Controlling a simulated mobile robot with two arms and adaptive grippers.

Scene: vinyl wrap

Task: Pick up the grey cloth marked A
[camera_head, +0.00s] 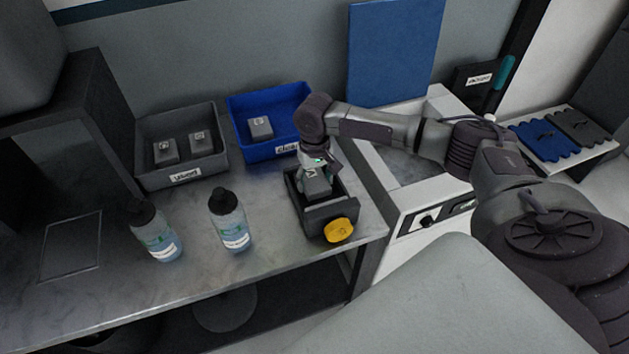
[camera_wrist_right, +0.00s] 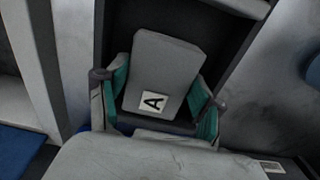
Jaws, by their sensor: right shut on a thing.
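The grey cloth (camera_wrist_right: 170,62) is a folded block with a white label bearing a black A. In the right wrist view it sits between the two teal-padded fingers of my right gripper (camera_wrist_right: 157,108), which is shut on it. In the head view my right gripper (camera_head: 314,168) points down into a dark open-topped holder (camera_head: 322,212) with a yellow knob (camera_head: 339,230). The grey cloth (camera_head: 318,187) shows just below the fingers, within the holder's walls. Whether it touches the holder's floor is hidden. My left gripper is not in view.
A grey bin (camera_head: 150,133) holds two grey blocks, and a blue bin (camera_head: 286,93) holds one. Two labelled bottles (camera_head: 157,240) (camera_head: 232,228) stand at the bench's front. A blue panel (camera_head: 393,50) stands behind my right arm. The bench between bottles and holder is clear.

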